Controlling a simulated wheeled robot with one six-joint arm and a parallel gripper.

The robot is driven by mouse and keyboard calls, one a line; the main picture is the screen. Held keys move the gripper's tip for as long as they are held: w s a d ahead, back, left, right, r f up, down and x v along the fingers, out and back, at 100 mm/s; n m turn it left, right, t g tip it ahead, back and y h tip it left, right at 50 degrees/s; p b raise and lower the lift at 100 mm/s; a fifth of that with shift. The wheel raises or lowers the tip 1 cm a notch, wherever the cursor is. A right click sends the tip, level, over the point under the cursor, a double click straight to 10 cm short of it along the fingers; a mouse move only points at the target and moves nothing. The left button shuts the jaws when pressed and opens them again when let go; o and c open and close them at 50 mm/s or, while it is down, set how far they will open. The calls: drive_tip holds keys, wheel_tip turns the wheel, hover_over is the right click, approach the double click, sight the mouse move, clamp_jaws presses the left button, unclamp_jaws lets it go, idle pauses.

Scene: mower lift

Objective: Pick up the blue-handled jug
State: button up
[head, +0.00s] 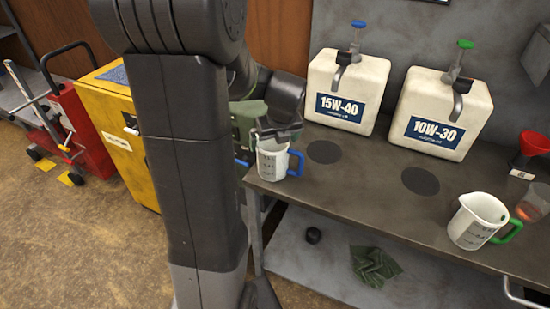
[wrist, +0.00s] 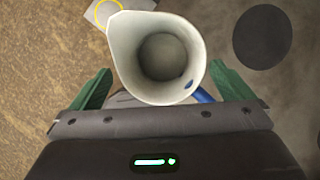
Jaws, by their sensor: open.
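The blue-handled jug (head: 272,162) is white with dark scale marks and stands near the left front corner of the bench. Its blue handle (head: 296,163) points right in the head view. In the wrist view I look down into the jug (wrist: 158,55), which looks empty, and a bit of the blue handle shows at its lower right. My gripper (wrist: 148,90) is open, with one green finger on each side of the jug. Gaps show between the jug and both fingers. In the head view my gripper (head: 277,130) is over the jug and its fingers are mostly hidden.
A green-handled jug (head: 477,222) stands at the bench's right. White 15W-40 (head: 345,85) and 10W-30 (head: 440,110) containers stand behind two dark round spots. A red funnel (head: 533,143) is at far right. A yellow cabinet (head: 115,125) and red cart (head: 80,130) stand left.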

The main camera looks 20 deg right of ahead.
sight(273, 142)
drive_tip(key=x, duration=0.3)
drive_tip(key=shift+w+d+f, duration=0.15)
drive_tip(key=shift+w+f, duration=0.05)
drive_tip(key=shift+w, duration=0.3)
drive_tip(key=shift+w+f, duration=0.2)
drive_tip(key=shift+f, duration=0.3)
drive_tip(key=shift+c, duration=0.2)
drive_tip(key=c, duration=0.8)
drive_tip(key=shift+r, duration=0.1)
